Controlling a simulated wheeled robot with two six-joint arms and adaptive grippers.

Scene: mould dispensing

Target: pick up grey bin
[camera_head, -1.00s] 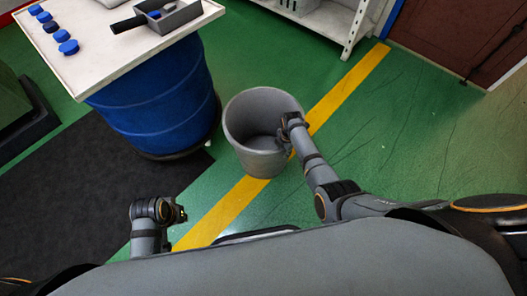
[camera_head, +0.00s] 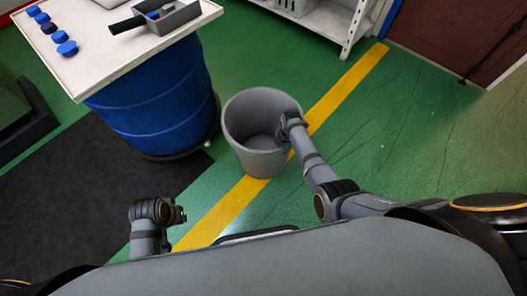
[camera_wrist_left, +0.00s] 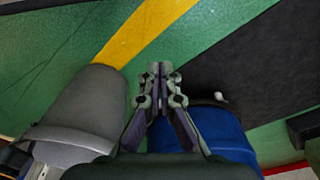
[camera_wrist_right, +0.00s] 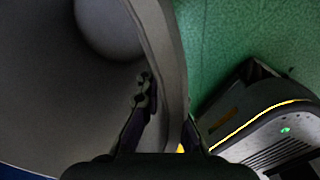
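The grey bin (camera_head: 264,162) stands upright on the floor, open at the top, in the middle of the head view. My right gripper (camera_head: 286,121) is at its right rim. In the right wrist view, one finger of the gripper (camera_wrist_right: 166,100) is inside the bin (camera_wrist_right: 60,80) and the other is outside, partly hidden by the wall. The fingers look shut on the wall. My left gripper (camera_head: 181,213) is empty and apart from the bin. In the left wrist view, the fingertips of the gripper (camera_wrist_left: 161,68) meet, and the bin (camera_wrist_left: 85,105) is at left.
A blue barrel (camera_head: 155,105) stands left of the bin beneath a white tabletop (camera_head: 105,62) with blue pieces and a grey tray (camera_head: 172,20). A white shelf (camera_head: 330,20) is at the back. Green floor (camera_head: 400,130) is clear at right.

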